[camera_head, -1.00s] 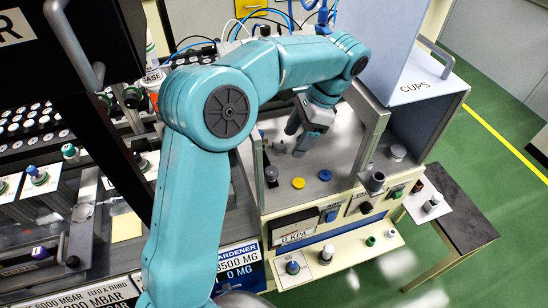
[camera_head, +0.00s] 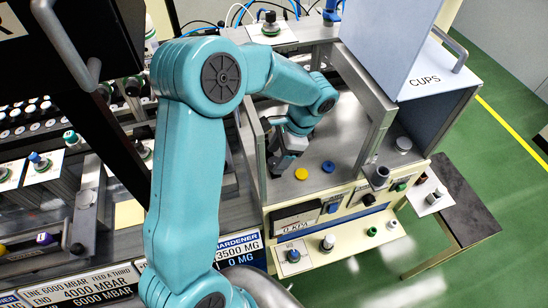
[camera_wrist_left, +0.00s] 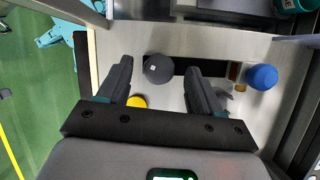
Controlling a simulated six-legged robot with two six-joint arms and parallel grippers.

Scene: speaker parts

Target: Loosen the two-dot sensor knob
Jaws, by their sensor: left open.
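My left gripper (camera_head: 284,160) reaches down into the framed bench bay in the head view. In the left wrist view the left gripper (camera_wrist_left: 158,68) is open, its two fingers apart with nothing held. A dark grey round knob (camera_wrist_left: 157,69) with a small white mark shows between and beyond the fingertips. I cannot make out two dots on it, so I cannot tell whether it is the two-dot sensor knob. A yellow round piece (camera_head: 301,173) and a blue one (camera_head: 328,167) lie on the bay floor. My right gripper is not in view.
Metal posts (camera_head: 376,135) frame the bay on both sides. A blue-grey CUPS cabinet (camera_head: 425,85) stands to the right. A front shelf (camera_head: 345,240) holds several small knobs. Dark racks of caps fill the left.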

